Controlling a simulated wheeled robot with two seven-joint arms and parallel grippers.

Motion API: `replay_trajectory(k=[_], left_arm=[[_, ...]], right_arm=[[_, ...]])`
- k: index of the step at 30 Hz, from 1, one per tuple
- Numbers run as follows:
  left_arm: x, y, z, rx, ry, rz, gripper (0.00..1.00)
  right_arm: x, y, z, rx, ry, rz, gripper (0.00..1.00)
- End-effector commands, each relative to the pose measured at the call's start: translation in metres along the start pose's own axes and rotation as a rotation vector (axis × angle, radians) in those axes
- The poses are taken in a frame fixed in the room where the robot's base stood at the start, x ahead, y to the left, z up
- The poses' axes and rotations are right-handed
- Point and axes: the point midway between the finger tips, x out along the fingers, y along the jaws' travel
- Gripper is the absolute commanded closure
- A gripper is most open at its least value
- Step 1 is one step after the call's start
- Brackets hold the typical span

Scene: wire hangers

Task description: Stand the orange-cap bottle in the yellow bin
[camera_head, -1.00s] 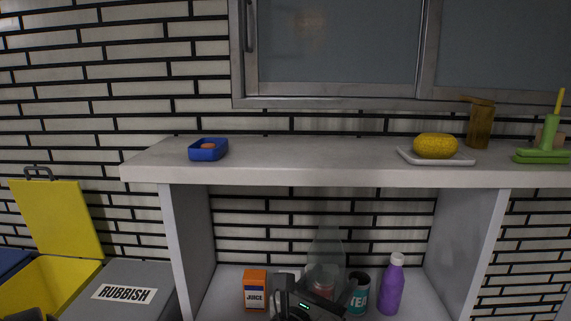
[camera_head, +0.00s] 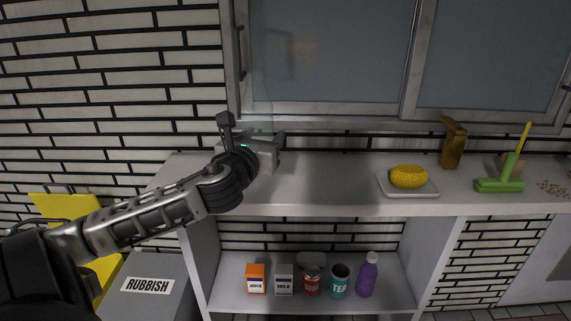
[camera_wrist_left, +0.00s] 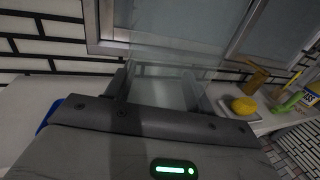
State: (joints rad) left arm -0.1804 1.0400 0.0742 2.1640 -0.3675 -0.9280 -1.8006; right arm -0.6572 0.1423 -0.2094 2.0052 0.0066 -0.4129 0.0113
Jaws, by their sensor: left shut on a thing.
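My left gripper (camera_head: 262,150) is raised in front of the counter and shut on a clear, see-through bottle. The bottle shows faintly in the head view (camera_head: 260,112) and as a pale glassy shape between the fingers in the left wrist view (camera_wrist_left: 165,45). Its orange cap cannot be made out in either view. The yellow bin (camera_head: 107,272) is at the lower left, largely hidden behind my left arm, with its yellow lid (camera_head: 62,205) standing up at the back. My right gripper is not in view.
A grey bin marked RUBBISH (camera_head: 150,268) stands beside the yellow bin. The counter (camera_head: 320,185) holds a yellow sponge on a tray (camera_head: 408,177), a brown dispenser (camera_head: 453,145) and a green brush (camera_head: 505,178). The lower shelf (camera_head: 235,302) holds several containers. A blue dish (camera_wrist_left: 45,115) shows in the left wrist view.

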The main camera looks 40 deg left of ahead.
Motion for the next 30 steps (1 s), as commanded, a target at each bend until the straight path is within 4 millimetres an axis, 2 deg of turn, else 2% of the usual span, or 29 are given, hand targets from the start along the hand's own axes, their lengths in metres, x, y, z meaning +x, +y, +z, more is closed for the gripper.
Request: replay_trajectory(k=[10, 15, 25, 30], left_arm=[[0.081, -0.011, -0.036, -0.008, -0.001, 0.002, 0.7], [0.107, -0.015, -0.072, -0.006, 0.002, 0.001, 0.7], [0.131, -0.018, -0.101, -0.003, 0.002, -0.001, 0.7], [0.129, -0.018, -0.125, -0.004, 0.002, -0.002, 0.7]], right_arm=[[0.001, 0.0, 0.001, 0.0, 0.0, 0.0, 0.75], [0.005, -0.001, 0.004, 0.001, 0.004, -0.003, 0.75], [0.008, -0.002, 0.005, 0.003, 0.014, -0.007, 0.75], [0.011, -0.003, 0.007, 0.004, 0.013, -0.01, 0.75]])
